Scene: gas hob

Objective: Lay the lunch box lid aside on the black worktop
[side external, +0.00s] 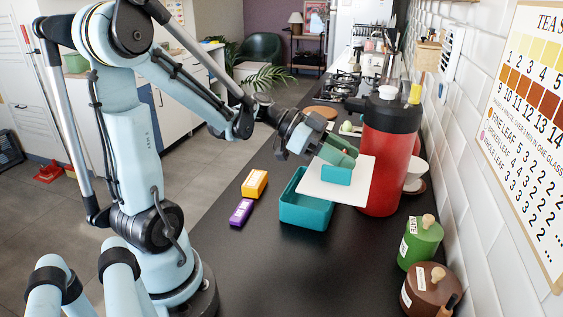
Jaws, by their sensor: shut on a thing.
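The lunch box (305,212) is a teal open-topped box on the black worktop (300,270). Its lid (350,190) looks like a flat white panel with a teal raised grip (336,175). My gripper (338,163) is shut on the lid, at or near this grip, and its fingers partly hide the contact. The lid is over the right part of the box and reaches past it, in front of the red flask. I cannot tell whether the lid touches the box or the flask.
A tall red flask (388,165) with a black top stands close behind the lid. An orange box (255,183) and a purple box (241,212) lie left of the lunch box. A green canister (421,242) and a brown canister (428,291) stand front right. The front middle worktop is clear.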

